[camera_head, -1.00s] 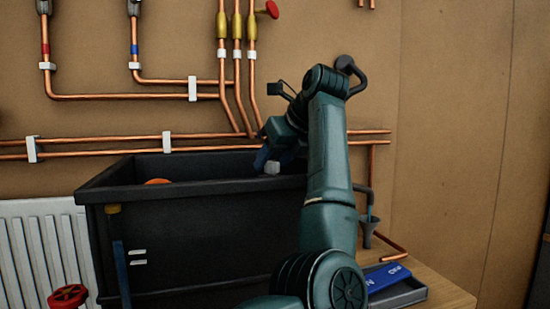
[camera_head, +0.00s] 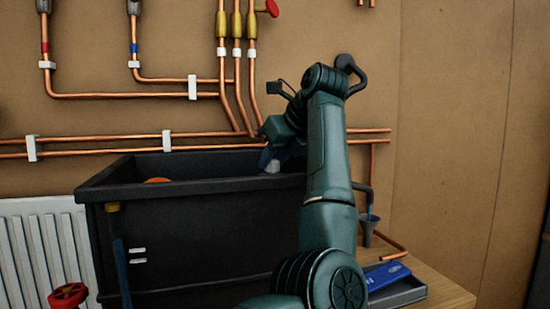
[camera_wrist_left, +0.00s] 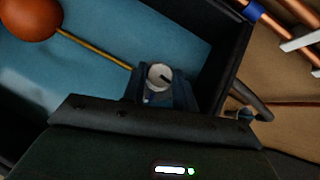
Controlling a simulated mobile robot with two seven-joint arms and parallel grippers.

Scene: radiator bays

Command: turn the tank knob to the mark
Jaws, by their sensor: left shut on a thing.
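The tank knob (camera_wrist_left: 158,76) is a small white round cap with a dark line on its top face. It shows in the left wrist view between the two dark blue fingers of my left gripper (camera_wrist_left: 162,88), which is shut on it. In the head view the left gripper (camera_head: 274,160) is at the right part of the black tank's (camera_head: 200,230) rim, with the white knob (camera_head: 272,167) just showing below the fingers. A separate mark cannot be made out. My right gripper is not in view.
An orange float (camera_wrist_left: 30,18) on a brass rod (camera_wrist_left: 95,48) lies above blue water (camera_wrist_left: 95,85) in the tank. Copper pipes (camera_head: 90,148) run along the wall behind. A tray with a blue box (camera_head: 388,275) stands right of the tank. A white radiator (camera_head: 40,245) is at left.

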